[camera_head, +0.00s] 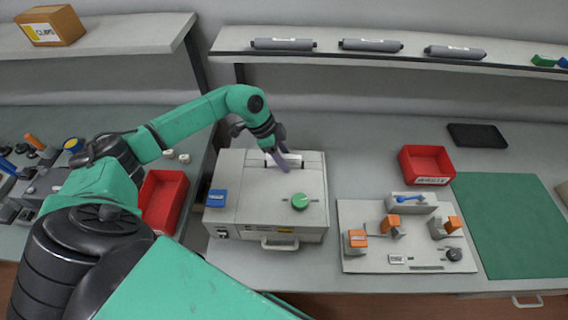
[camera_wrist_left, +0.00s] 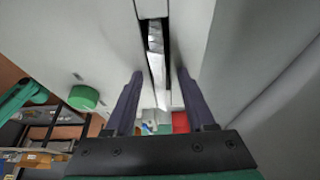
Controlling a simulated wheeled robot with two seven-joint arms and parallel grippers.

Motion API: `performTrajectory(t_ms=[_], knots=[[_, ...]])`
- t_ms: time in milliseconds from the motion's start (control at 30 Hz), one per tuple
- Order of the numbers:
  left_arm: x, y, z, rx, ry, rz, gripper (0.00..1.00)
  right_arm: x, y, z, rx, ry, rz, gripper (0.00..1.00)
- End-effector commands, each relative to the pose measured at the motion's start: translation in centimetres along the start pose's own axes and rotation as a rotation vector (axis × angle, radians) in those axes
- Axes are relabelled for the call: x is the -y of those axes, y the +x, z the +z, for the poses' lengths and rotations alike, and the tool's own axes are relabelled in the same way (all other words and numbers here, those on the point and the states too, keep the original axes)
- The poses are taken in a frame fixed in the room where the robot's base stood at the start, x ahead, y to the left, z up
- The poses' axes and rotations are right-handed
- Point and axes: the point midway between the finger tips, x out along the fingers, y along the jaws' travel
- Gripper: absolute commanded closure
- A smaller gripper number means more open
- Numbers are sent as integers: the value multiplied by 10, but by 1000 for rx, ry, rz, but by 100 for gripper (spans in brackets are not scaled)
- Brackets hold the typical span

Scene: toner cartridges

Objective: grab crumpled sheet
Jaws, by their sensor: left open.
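A pale, crumpled sheet (camera_wrist_left: 156,42) sits in a narrow dark slot of the light grey machine in the left wrist view. My left gripper (camera_head: 280,163) is over the machine's back part. Its dark fingers (camera_wrist_left: 160,80) are open and apart, on either side of the slot's line, with nothing between them gripped. In the head view the sheet is not clearly distinguishable near the fingers. My right gripper is not in view.
A red bin (camera_head: 163,202) stands left of the machine. To the right are a grey fixture board (camera_head: 370,258) with orange blocks, another red bin (camera_head: 427,163) and a green mat (camera_head: 512,225). A shelf above holds grey cartridges (camera_head: 283,44).

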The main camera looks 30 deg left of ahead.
Motion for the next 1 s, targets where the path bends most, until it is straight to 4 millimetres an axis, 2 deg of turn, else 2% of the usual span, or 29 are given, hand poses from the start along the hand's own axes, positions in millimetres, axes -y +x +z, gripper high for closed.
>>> performTrajectory(t_ms=[233,267,300,400,767,867,1000], knots=[[0,1,0,0,0,0,45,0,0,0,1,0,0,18],[0,1,0,0,0,0,49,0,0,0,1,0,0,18],[0,1,0,0,0,0,64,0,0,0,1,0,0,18],[0,0,0,0,0,0,100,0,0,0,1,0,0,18],[0,-1,0,-1,1,-1,100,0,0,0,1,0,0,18],[1,-7,-3,-1,2,-3,100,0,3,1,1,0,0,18],[1,-27,-12,-2,3,-5,100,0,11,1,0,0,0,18]])
